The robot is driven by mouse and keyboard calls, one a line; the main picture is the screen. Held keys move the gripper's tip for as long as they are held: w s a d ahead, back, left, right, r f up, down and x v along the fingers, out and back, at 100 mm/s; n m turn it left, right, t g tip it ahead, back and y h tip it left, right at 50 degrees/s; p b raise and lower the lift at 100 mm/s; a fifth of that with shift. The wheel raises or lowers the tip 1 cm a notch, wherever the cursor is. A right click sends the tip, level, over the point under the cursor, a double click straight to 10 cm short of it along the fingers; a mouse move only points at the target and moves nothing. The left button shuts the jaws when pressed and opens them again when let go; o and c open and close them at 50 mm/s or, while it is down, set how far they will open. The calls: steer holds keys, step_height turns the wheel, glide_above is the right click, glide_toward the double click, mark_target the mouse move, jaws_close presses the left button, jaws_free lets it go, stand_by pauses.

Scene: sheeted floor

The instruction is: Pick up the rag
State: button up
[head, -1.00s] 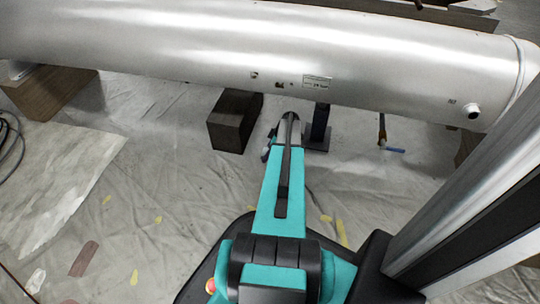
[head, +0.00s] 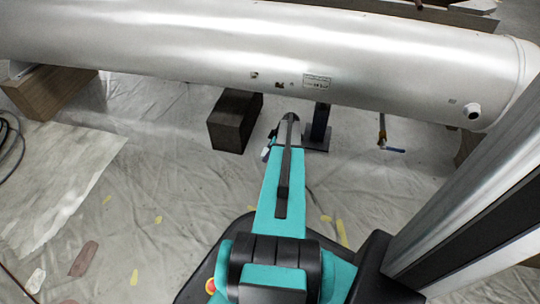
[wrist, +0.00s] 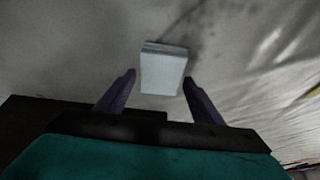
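In the wrist view the rag (wrist: 162,72) is a pale blue-grey folded square lying on the sheeted floor. My gripper (wrist: 160,80) is open, with its two dark fingers spread apart below it in the picture. The rag shows between the fingertip lines and appears ahead of the fingers. I cannot tell how much height is left between them. In the head view my teal arm reaches forward toward the big pipe and hides most of the gripper. A small pale patch shows left of the arm's far end; I cannot tell whether it is the rag.
A large silver pipe (head: 200,45) spans the back, low over the floor. A dark block (head: 234,120) and a black stand (head: 318,130) are close to the arm's far end. A blue-handled valve or tool (head: 388,145) is at right. Sheeted floor (head: 150,180) at left is mostly clear.

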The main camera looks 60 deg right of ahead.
mark_target(264, 151)
steer(key=c, duration=0.9)
steer(key=shift+c, duration=0.2)
steer(key=shift+r+p, duration=0.65)
steer(key=shift+r, duration=0.45)
step_height(264, 151, up, 2)
steer(key=shift+r+p, duration=0.1)
steer(key=shift+p, duration=0.65)
steer(key=s+a+p, duration=0.1)
steer(key=s, duration=0.4)
steer(key=s+a+p, duration=0.2)
steer(key=s, duration=0.3)
steer(key=s+a+r+p, duration=0.1)
steer(key=s+a, duration=0.1)
steer(key=s, duration=0.3)
steer(key=shift+p, duration=0.35)
